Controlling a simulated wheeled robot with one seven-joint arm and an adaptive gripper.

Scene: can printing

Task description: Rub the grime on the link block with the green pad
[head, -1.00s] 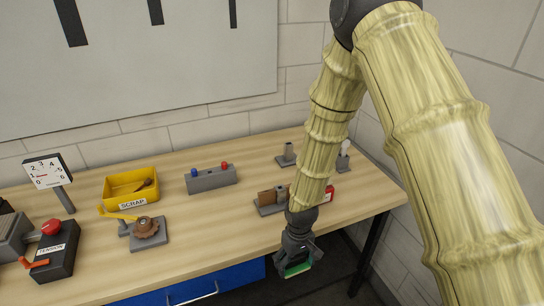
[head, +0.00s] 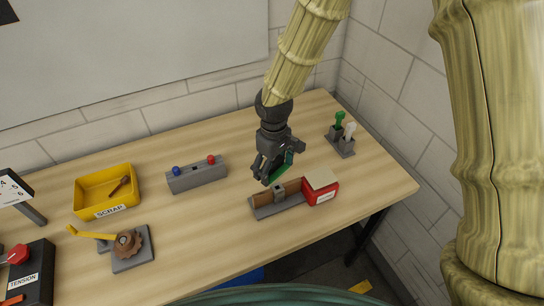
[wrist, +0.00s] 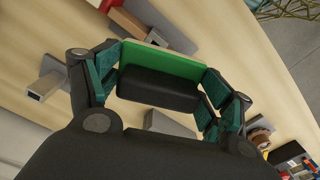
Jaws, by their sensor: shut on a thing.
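The green pad (wrist: 160,60), with a black block-shaped back (wrist: 158,90), is held between the fingers of my gripper (head: 275,176). In the head view only a sliver of green shows there. A grey fixture (head: 270,210) with a brown bar (head: 292,188) and a small grey piece (head: 279,193) stands in front of my gripper; I take it to hold the link block, but cannot tell which part is the block. My gripper is just behind and above it, with no clear contact. I cannot make out the grime.
A red box with a cream top (head: 321,187) sits at the fixture's right end. Behind it is a holder (head: 342,146) with green and white handles. A two-button box (head: 197,175), yellow scrap tray (head: 107,190) and gear stand (head: 132,248) are to the left.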

